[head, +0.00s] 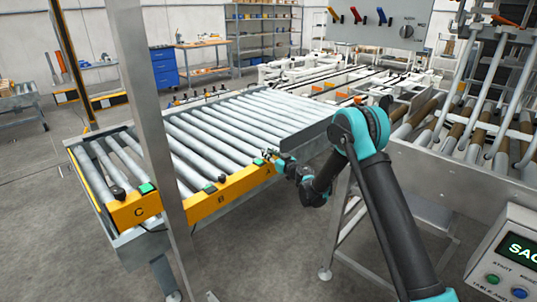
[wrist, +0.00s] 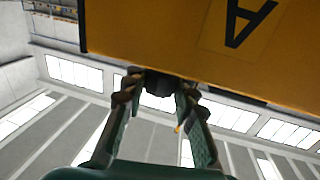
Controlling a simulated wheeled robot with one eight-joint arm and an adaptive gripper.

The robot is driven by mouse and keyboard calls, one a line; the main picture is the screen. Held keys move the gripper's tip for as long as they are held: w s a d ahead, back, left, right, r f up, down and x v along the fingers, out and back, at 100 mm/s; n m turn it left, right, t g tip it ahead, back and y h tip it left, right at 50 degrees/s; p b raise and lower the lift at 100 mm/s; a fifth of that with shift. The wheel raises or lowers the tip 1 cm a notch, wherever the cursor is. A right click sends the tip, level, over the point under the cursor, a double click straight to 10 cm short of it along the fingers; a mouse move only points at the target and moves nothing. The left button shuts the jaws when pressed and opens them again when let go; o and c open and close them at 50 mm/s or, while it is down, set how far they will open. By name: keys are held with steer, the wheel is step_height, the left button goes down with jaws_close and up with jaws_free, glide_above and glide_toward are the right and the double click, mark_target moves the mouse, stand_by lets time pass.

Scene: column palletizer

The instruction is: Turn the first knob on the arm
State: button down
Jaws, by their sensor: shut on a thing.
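A yellow panel (head: 190,207) with the letters C, B and A runs along the front of the roller table in the head view. My gripper (head: 272,156) is at the A end of the panel. In the wrist view, my gripper (wrist: 158,98) has its two fingers on either side of a black knob (wrist: 158,83) at the edge of the yellow panel marked A (wrist: 190,35). It is shut on that knob. The knob's turn angle cannot be read.
Green buttons (head: 147,188) sit on the yellow panel. A grey post (head: 150,120) stands in front of the roller table (head: 215,130). A control box (head: 508,262) is at lower right, and a steel frame with rollers (head: 460,165) stands right of my arm.

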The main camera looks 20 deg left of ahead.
steer(key=shift+n+g+y, duration=0.65)
steer(key=shift+n+g, duration=0.45)
steer(key=shift+g, duration=0.5)
steer(key=shift+n+g+y, duration=0.65)
steer(key=shift+n+g, duration=0.45)
steer(key=shift+g, duration=0.8)
steer(key=c, duration=1.2)
jaws_free()
steer(key=d, duration=0.4)
steer(key=s+d, duration=0.1)
steer(key=d, duration=0.3)
steer(key=s+d, duration=0.1)
steer(key=d, duration=0.2)
steer(key=shift+d, duration=0.4)
